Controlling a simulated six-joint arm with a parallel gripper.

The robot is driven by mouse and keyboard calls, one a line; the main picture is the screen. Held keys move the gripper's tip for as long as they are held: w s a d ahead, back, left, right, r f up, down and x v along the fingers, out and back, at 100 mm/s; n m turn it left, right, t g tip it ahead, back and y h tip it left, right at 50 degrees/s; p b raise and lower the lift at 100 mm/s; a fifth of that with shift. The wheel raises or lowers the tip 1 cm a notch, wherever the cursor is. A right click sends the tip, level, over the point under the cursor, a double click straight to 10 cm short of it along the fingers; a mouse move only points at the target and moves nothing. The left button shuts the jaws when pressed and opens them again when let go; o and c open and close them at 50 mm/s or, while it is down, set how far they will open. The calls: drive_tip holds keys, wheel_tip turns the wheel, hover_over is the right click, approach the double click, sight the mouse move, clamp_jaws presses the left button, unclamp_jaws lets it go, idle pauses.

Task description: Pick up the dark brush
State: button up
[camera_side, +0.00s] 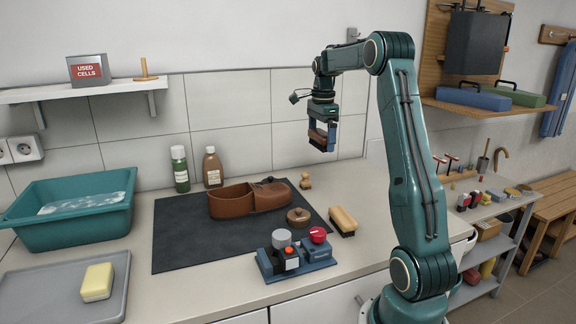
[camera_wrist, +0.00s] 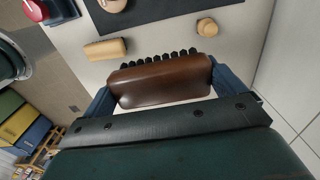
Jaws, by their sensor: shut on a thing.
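My gripper (camera_side: 322,132) is raised well above the counter, near the tiled wall, in the side view. It is shut on the dark brush (camera_wrist: 160,82), which has a dark brown wooden back and black bristles. In the wrist view the brush lies crosswise between the two blue fingers, bristles toward the top of the picture. In the side view the brush (camera_side: 318,137) is small and partly covered by the fingers. A lighter brush (camera_side: 343,220) with a tan back lies on the counter at the mat's right edge; it also shows in the wrist view (camera_wrist: 106,49).
A blue device with a red knob (camera_side: 318,235) stands in front. A small wooden knob (camera_side: 306,181) stands behind. A teal basin (camera_side: 75,230) is at left.

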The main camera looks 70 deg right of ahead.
drive_tip(key=shift+r, duration=0.2)
idle(0.4)
drive_tip(key=shift+o, duration=0.9)
drive_tip(key=shift+c, duration=0.2)
drive_tip(key=w+a+f, duration=0.6)
drive_tip(key=w+a, duration=0.2)
drive_tip(key=w, duration=0.1)
drive_tip(key=shift+w, duration=0.25)
